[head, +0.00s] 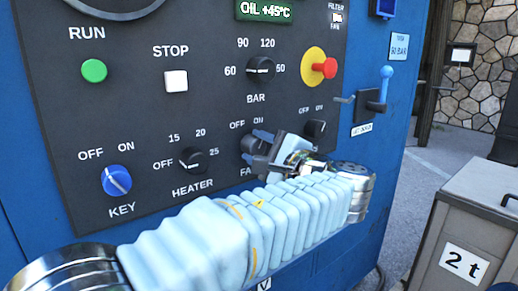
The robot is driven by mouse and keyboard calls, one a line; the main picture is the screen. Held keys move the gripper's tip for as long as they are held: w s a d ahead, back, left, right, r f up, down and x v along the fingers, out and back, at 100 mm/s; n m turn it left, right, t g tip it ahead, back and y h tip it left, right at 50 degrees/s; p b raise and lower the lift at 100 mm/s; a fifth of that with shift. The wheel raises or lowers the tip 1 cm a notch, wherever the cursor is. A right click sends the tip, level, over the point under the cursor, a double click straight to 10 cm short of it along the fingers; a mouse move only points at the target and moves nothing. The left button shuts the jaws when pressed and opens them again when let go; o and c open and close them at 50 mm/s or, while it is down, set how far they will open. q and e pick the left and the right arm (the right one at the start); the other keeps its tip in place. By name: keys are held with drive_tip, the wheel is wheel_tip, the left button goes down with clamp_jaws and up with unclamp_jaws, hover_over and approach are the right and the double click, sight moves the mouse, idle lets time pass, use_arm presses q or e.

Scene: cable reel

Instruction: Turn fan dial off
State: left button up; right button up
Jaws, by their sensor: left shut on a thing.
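The fan dial (247,146) is a dark knob on the black control panel, under OFF and ON marks. Its FAN label is partly covered. My left gripper (255,147) reaches in from the lower left and is shut on the fan dial, with its fingers hiding most of the knob. The dial's pointer is hidden, so I cannot tell its setting. My right gripper is not in view.
Left of the fan dial are the heater dial (192,160) and blue key switch (116,180). Just right is another OFF/ON dial (315,128). Above are the BAR dial (260,70) and red emergency button (326,68). A grey crate (478,220) marked 2 t stands at right.

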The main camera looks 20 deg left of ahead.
use_arm(q)
drive_tip(key=shift+f+n+b, duration=0.3)
drive_tip(key=shift+n+b, duration=0.5)
drive_tip(key=shift+b, duration=0.25)
drive_tip(key=n+b, duration=0.6)
drive_tip(key=b, duration=0.2)
drive_tip(key=shift+f+n, duration=0.1)
drive_tip(key=shift+n, duration=0.3)
drive_tip(key=shift+n+b, duration=0.65)
drive_tip(key=shift+n, duration=0.05)
drive_tip(key=shift+n+b, duration=0.8)
drive_tip(key=shift+n, duration=0.3)
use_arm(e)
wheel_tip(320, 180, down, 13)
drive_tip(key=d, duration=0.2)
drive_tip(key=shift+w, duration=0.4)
use_arm(q)
drive_tip(key=shift+r, duration=0.2)
drive_tip(key=o, duration=1.1)
drive_tip(key=shift+c, duration=0.2)
drive_tip(key=shift+r, duration=0.1)
drive_tip(key=v, duration=1.4)
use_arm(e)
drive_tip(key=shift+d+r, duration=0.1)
